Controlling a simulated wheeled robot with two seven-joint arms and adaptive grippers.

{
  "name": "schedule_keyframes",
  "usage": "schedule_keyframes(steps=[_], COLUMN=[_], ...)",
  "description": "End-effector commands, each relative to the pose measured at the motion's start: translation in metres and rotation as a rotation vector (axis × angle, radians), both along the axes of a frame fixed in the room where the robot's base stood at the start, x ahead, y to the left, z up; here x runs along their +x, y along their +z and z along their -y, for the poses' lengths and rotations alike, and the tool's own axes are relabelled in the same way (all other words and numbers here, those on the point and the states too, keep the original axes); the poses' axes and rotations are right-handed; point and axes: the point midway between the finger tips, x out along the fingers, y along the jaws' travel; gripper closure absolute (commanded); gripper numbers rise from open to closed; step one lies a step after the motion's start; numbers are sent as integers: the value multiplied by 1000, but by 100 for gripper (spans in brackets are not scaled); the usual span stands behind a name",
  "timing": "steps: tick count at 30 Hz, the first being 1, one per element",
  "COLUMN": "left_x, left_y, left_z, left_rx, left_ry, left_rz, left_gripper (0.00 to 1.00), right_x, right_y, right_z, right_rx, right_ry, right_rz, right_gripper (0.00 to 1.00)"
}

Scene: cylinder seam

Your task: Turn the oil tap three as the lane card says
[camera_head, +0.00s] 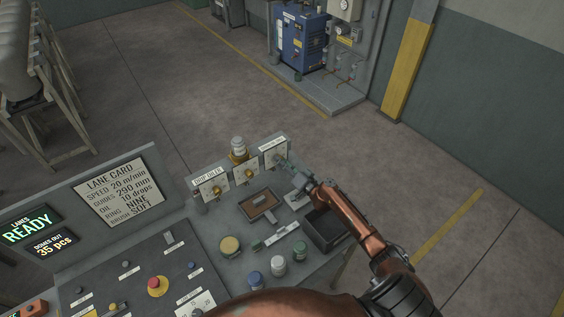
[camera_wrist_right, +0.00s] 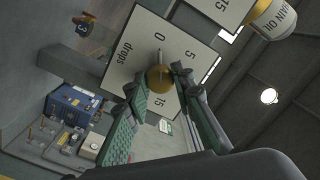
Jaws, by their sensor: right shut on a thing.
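Oil tap three is the rightmost of three taps on the small upright panel; its white dial plate (camera_head: 271,148) shows in the head view beside my right gripper (camera_head: 286,164). In the wrist view the dial (camera_wrist_right: 128,62) reads 0, 5, 15 and "drops"; a finger seems to cover the rest. The tap's brass knob (camera_wrist_right: 160,79) sits between my right gripper's (camera_wrist_right: 161,84) green-padded fingers, shut on it. A thin pointer seems to lie toward 0. The lane card (camera_head: 117,189) reads "OIL 10 drops". My left gripper is not in view.
Two more taps (camera_head: 216,188) (camera_head: 246,172) stand left of it, with an oil bottle (camera_head: 238,146) behind. A brown tray (camera_head: 259,204), a dark bin (camera_head: 325,230) and several round pots (camera_head: 278,265) crowd the bench below. A red stop button (camera_head: 154,283) is on the console.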

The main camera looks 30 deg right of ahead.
Motion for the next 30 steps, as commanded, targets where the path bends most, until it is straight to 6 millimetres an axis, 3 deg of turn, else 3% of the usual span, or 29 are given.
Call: schedule_keyframes(steps=[11,30], left_x=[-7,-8], left_y=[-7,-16], left_z=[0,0], left_rx=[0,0], left_ry=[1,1], left_rz=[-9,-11], left_gripper=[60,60], right_x=[0,0], right_y=[-1,-2], right_z=[0,0], right_rx=[182,780], right_ry=[-1,-3], right_rz=[-13,-59], right_gripper=[100,100])
